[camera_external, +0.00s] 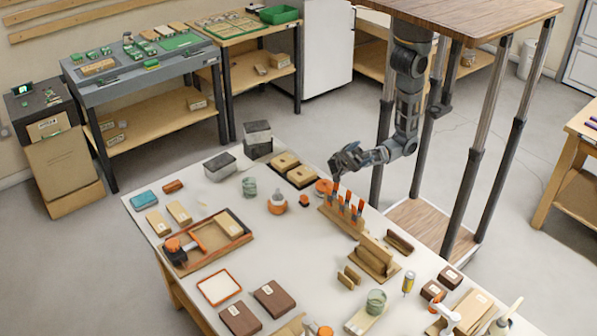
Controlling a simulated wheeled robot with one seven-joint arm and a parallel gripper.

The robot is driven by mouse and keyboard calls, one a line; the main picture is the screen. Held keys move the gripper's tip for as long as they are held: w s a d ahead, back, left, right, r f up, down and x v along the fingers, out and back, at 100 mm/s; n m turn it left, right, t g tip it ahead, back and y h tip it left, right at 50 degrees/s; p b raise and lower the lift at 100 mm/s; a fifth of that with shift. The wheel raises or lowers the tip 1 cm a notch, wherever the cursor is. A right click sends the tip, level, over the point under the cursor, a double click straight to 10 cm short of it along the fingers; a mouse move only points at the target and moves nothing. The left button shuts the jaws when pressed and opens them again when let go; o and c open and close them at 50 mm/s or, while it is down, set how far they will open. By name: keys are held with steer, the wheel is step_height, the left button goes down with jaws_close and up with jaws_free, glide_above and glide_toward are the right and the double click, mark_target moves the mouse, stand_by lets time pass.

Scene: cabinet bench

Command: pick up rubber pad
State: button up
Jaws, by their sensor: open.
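I cannot tell for certain which thing is the rubber pad. A flat teal-blue pad (144,200) lies at the far left corner of the white-topped bench (325,262), and it may be the one. Two dark brown flat blocks, one at the front left (240,319) and one beside it (274,299), lie near the bench's left edge. My gripper (335,172) is open over the bench's far right edge, just above a wooden rack of orange-handled tools (343,213). It is well to the right of the teal pad. Nothing shows between its fingers, though they are small here.
A wooden tray (207,267) with an orange-and-black tool lies on the left half. Grey boxes (258,139), wooden blocks (285,162), a glass jar (249,187) and an orange-based container (277,203) stand along the back. The bench middle has bare room.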

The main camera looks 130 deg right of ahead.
steer(key=s+d+f+m+h, duration=0.2)
steer(key=s+d+f+m, duration=0.1)
steer(key=s+f+m, duration=0.25)
steer(key=s+d+f+m+h, duration=0.2)
steer(key=s+d+f+m, duration=0.15)
steer(key=f+m, duration=0.35)
steer(key=n+g+h+b, duration=0.25)
steer(key=h+b, duration=0.35)
steer(key=h, duration=0.5)
glide_toward(303, 194)
steer(key=shift+s+a+f, duration=0.15)
steer(key=shift+a, duration=0.25)
steer(key=shift+s+a+f, duration=0.1)
steer(key=shift+s+a, duration=0.1)
steer(key=shift+a, duration=0.2)
steer(key=shift+w+d+f+n, duration=0.15)
steer(key=shift+n, duration=0.15)
steer(key=shift+w+a+f+t, duration=0.1)
steer(key=shift+w+a+t, duration=0.05)
steer(key=shift+a+t, duration=0.1)
steer(key=shift+p+x, duration=0.95)
steer(key=shift+x, duration=2.5)
steer(key=shift+w, duration=0.1)
